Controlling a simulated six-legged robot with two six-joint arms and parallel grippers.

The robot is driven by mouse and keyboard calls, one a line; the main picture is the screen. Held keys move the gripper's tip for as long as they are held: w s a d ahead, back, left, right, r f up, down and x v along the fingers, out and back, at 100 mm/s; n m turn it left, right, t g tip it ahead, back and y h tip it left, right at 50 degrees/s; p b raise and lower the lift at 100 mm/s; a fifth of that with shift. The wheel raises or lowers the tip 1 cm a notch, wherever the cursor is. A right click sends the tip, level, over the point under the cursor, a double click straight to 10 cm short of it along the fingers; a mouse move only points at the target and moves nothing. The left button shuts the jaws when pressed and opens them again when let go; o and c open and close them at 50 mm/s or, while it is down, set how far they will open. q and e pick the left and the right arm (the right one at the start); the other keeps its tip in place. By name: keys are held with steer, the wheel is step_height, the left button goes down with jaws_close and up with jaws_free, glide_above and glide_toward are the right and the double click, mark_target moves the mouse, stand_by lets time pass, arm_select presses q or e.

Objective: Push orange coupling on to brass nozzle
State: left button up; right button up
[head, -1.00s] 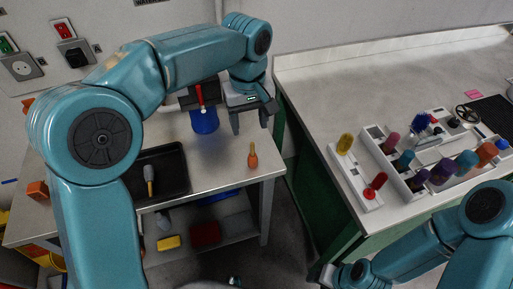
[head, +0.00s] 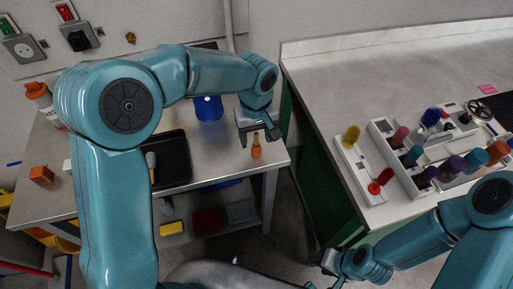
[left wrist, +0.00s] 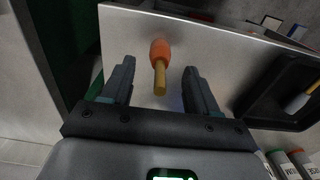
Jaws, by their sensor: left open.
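A slim upright piece with an orange lower part (head: 256,152) and a brass-coloured top (head: 256,139) stands near the right front edge of the metal table (head: 215,170). It looks like the orange coupling. My left gripper (head: 259,134) is open just above and around it. In the left wrist view the orange part (left wrist: 160,48) and brass-coloured stem (left wrist: 160,80) show between my two open fingers (left wrist: 158,72), with gaps on both sides. A small brass-coloured fitting (head: 130,38) on the back wall may be the nozzle. My right gripper (head: 332,261) is low at the right, its jaws unclear.
A black tray (head: 176,172), a blue container (head: 208,108), an orange block (head: 41,174) and an orange-capped bottle (head: 40,97) are on the table. A white rack (head: 378,130) with coloured items stands on the right bench (head: 325,85). A gap separates table and bench.

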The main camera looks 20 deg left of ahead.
mark_target(256, 143)
arm_select(q)
step_height(256, 143, down, 5)
steer(key=shift+w+r+p, duration=0.1)
steer(key=shift+w+p, duration=0.05)
steer(key=shift+p, duration=0.15)
jaws_close()
steer(key=shift+r, duration=0.1)
